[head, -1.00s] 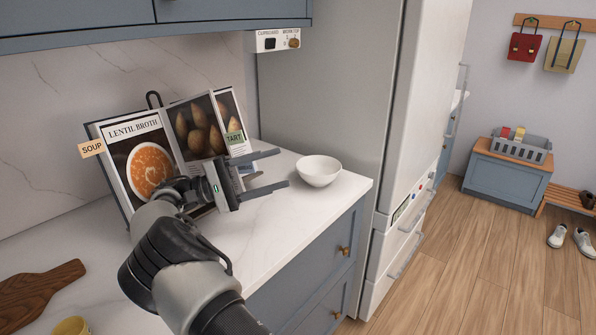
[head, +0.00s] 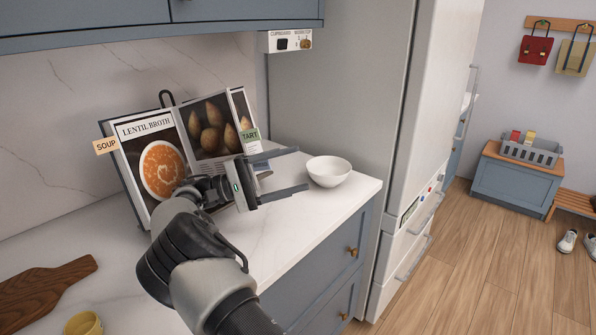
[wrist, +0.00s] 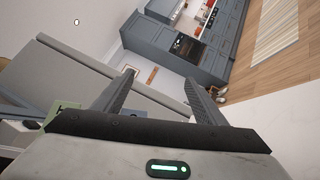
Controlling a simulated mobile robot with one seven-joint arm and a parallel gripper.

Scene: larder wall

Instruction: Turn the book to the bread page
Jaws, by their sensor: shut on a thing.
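The open recipe book (head: 157,128) leans on a stand on the counter. Its left page reads LENTIL BROTH above a soup picture, with a SOUP tab (head: 106,145) at the left edge. The right page (head: 208,125) shows brown, rounded food; a green TART tab (head: 250,134) stands at its right. No bread label is readable. My gripper (head: 303,169) is at the book's lower right, its fingers pointing right and standing apart. In the wrist view a green tab (wrist: 65,110) shows beside my gripper (wrist: 165,85).
A white bowl (head: 328,172) stands just right of my fingertips, close to them. The tall fridge (head: 350,85) bounds the counter on the right.

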